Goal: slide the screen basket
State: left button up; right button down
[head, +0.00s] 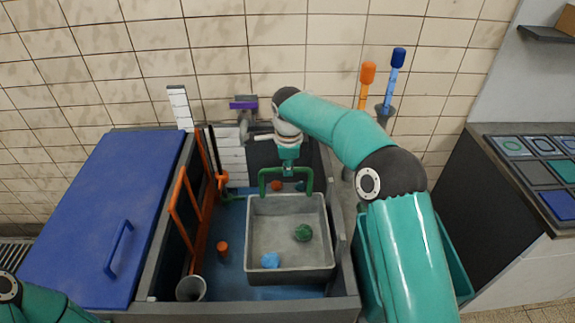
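The screen basket is a grey rectangular tray (290,225) inside an open sink-like pit with a blue floor (228,275). A green upright handle (263,182) stands at its far edge. A dark green lump (303,232) and a light blue lump (270,260) lie in the basket. My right gripper (288,166) points down at the middle of the handle's top bar and overlaps it. Its fingers are small and seen edge-on, so I cannot tell whether they grip the bar. Only part of my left arm shows at bottom left; its gripper is out of view.
An orange rail frame (185,205) stands left of the basket, with an orange cylinder (222,248) and a grey cup (191,288) on the floor. A blue lid (95,215) lies at left. Orange (367,72) and blue (398,58) handled tools stand behind my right arm.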

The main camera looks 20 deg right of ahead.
aim_at(288, 216)
jog(key=shift+f, duration=0.1)
dwell(0.3)
notch_tip(288, 216, down, 22)
jog(key=b, duration=1.7)
jog(key=shift+f+b, duration=0.55)
jog(key=shift+b, duration=0.1)
jog(key=shift+s, duration=0.1)
jog(key=c, duration=1.1)
grip_release()
jog(key=shift+f, duration=0.1)
jog(key=shift+c, duration=0.2)
notch_tip(288, 216, up, 12)
jog(key=s, duration=0.2)
jog(key=shift+a, duration=0.35)
